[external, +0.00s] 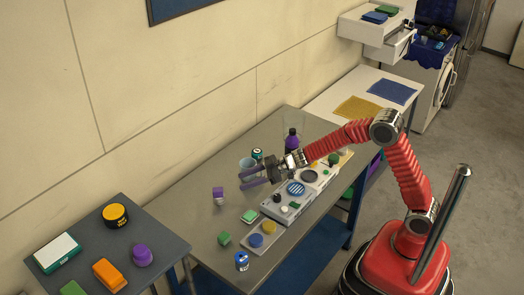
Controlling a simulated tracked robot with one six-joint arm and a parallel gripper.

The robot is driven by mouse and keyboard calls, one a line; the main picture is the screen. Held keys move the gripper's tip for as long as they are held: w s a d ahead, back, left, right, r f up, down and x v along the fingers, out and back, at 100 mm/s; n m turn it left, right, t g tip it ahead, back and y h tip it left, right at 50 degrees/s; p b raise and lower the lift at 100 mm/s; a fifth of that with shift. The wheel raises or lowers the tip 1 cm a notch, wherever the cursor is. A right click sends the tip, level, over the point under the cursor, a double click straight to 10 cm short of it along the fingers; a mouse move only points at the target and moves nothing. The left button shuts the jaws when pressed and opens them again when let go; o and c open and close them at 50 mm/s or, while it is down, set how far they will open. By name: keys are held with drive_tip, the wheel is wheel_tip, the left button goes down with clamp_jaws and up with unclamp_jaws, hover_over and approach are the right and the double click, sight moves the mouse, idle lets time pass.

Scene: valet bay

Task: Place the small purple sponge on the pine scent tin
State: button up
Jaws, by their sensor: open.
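A small purple block (218,191), which looks like the small purple sponge, is on the grey workbench's left part, on or right against a small pale thing (219,201). My gripper (241,181) is open and empty, its fingers pointing left over the bench. It is to the right of the purple block and apart from it. A small dark tin with a teal and white label (257,154) stands near the wall behind my gripper. It may be the pine scent tin, but its label is too small to read.
A pale blue cup (247,163) stands close behind my gripper, and a purple bottle (291,140) beside my wrist. A control panel (288,205), a tray with discs (277,237) and a blue can (242,261) occupy the front. A left side table (85,225) holds several items.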

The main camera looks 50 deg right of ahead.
drive_tip(key=shift+r, duration=0.1)
drive_tip(key=s+d+r+g, duration=0.1)
drive_tip(key=s+r, duration=0.2)
drive_tip(key=s, duration=0.4)
drive_tip(key=s+d+r+m+g, duration=0.1)
drive_tip(key=s+r+g, duration=0.1)
drive_tip(key=s+r, duration=0.3)
drive_tip(key=s+d+r+g, duration=0.1)
drive_tip(key=s+d+r, duration=0.1)
drive_tip(key=s, duration=0.6)
drive_tip(key=s+d+f+m+h, duration=0.1)
drive_tip(key=s+d+m+h, duration=0.7)
drive_tip(key=s+d, duration=1.1)
drive_tip(key=shift+s+d+h, duration=0.15)
drive_tip(key=shift+s+h, duration=0.65)
drive_tip(key=shift+s, duration=0.2)
